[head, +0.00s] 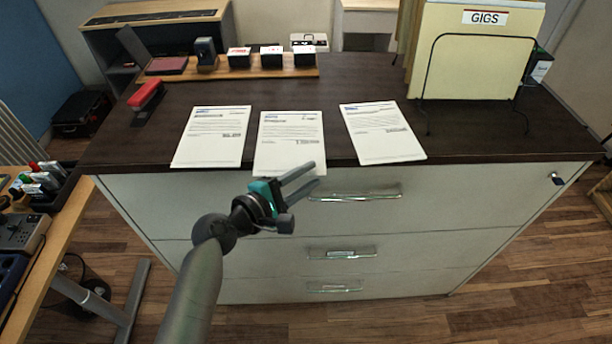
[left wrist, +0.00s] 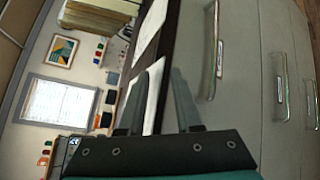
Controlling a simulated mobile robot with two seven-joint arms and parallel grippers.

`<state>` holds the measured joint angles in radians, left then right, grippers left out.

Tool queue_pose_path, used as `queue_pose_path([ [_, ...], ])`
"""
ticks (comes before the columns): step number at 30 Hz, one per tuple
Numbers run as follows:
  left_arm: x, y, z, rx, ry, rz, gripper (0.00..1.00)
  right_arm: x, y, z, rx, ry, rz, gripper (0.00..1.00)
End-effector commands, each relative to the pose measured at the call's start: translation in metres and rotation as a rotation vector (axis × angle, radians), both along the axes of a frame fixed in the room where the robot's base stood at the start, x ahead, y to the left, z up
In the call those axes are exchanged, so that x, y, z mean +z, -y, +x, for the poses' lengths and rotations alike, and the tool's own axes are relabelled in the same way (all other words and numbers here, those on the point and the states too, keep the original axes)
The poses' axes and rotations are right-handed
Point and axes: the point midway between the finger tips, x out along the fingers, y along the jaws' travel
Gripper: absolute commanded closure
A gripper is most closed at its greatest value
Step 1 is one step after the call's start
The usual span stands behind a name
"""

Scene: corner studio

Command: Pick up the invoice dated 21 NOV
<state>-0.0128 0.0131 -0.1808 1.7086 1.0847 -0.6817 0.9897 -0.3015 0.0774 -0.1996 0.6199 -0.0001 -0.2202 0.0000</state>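Three printed sheets lie on the dark cabinet top: a left sheet (head: 213,137), a middle sheet (head: 289,140) and a right sheet (head: 382,132). Their dates are too small to read, so I cannot tell which is the 21 NOV invoice. The middle sheet's near end reaches the front edge and seems to stick out slightly over it. My left gripper (head: 316,174) is open and empty at the cabinet front, by the middle sheet's near right corner. In the left wrist view a white sheet (left wrist: 155,92) shows beyond the spread fingers (left wrist: 159,74). My right gripper is not in view.
A red stapler (head: 147,96) lies left of the sheets. A wooden stand (head: 285,72) with stamps is behind them. A wire rack (head: 427,90) with GIGS folders stands at right. Drawer handles (head: 355,192) stick out below the gripper.

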Motion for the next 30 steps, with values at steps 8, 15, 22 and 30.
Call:
queue_pose_path([
  [8,0.001,0.000,0.000,0.001,0.003,0.000,0.54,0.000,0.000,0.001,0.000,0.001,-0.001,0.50],
  [15,0.002,-0.008,-0.007,0.002,0.002,0.002,0.54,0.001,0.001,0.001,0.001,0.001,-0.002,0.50],
  [22,0.010,-0.036,-0.036,0.001,0.002,0.005,0.54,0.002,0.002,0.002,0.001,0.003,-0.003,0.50],
  [30,0.021,-0.076,-0.076,-0.002,0.001,0.006,0.54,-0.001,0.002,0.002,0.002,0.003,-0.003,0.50],
])
